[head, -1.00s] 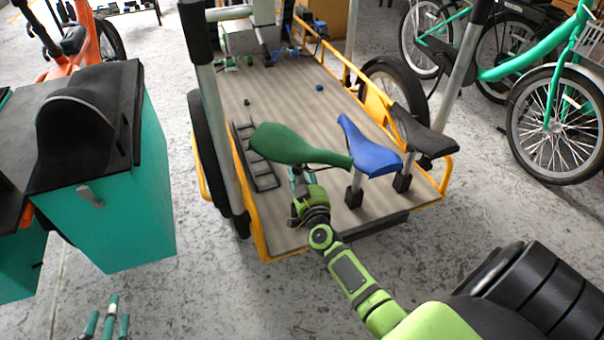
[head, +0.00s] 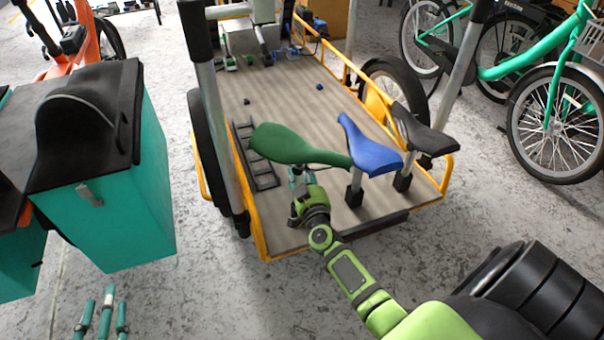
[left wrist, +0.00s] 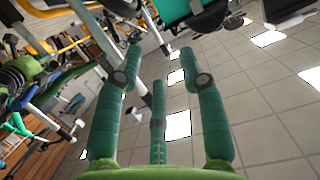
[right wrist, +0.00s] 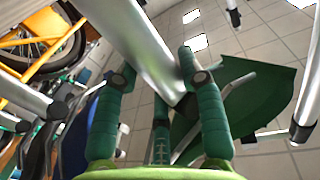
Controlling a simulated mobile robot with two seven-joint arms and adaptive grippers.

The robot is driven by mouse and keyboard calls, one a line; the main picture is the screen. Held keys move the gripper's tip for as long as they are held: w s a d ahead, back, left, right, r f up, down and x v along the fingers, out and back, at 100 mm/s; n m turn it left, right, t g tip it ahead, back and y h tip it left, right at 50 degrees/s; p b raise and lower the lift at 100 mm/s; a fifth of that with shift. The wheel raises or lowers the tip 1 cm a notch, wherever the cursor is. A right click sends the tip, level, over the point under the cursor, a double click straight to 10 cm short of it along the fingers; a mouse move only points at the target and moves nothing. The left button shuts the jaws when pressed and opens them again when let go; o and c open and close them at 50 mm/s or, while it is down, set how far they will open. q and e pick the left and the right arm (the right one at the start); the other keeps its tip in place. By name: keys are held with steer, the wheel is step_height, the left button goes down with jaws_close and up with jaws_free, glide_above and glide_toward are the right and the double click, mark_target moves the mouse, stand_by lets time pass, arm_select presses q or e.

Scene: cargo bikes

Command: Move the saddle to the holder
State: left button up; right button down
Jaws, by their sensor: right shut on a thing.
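A green saddle (head: 285,146) is above the rear left of the cargo bike's wooden bed. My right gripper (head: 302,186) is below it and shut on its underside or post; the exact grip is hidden. In the right wrist view the saddle (right wrist: 242,100) shows from below, with a silver tube (right wrist: 135,38) ending at a dark part near the fingers. A blue saddle (head: 368,146) and a black saddle (head: 425,135) stand on posts to its right. I cannot tell which part is the holder. My left gripper (head: 105,300) is open and empty at the lower left.
A black ladder-like rack (head: 257,160) lies on the bed. A tall silver pole (head: 217,120) stands close left of the green saddle. A teal box (head: 110,220) stands at the left. Green bikes (head: 545,65) stand at the right.

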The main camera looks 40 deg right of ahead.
arm_select(q)
steer(key=shift+w+d+r+m+t+h+b, duration=0.1)
steer(key=shift+d+r+t+h+b, duration=0.1)
steer(key=shift+r+t, duration=0.35)
steer(key=shift+w+d+r+m+t+h+b, duration=0.1)
steer(key=shift+d+r+t+h, duration=0.15)
steer(key=shift+r, duration=0.6)
steer(key=shift+d+r+m+t+h+b, duration=0.1)
steer(key=shift+d+r+t+h, duration=0.1)
steer(key=shift+r+t, duration=0.35)
steer(key=shift+t+h, duration=0.55)
steer(key=shift+t, duration=0.2)
steer(key=shift+s+d+r+b, duration=0.1)
steer(key=shift+d+r, duration=0.05)
steer(key=shift+r, duration=0.55)
steer(key=shift+s+d+r+b, duration=0.1)
steer(key=shift+d+r, duration=0.1)
steer(key=shift+r, duration=0.45)
steer(key=shift+s+d+r+b, duration=0.1)
steer(key=shift+d+r, duration=0.05)
steer(key=shift+r, duration=0.55)
steer(key=shift+s+d+r+m+t+h+b, duration=0.15)
steer(key=shift+s+r+t+h, duration=0.15)
steer(key=shift+r, duration=0.3)
steer(key=shift+s+d+r+m+t+h+b, duration=0.15)
steer(key=shift+r+m+t+h, duration=0.15)
steer(key=shift+r, duration=0.3)
steer(key=shift+s+d+r+m+t+h+b, duration=0.1)
steer(key=shift+s+r+t+h, duration=0.15)
steer(key=shift+r+t, duration=0.25)
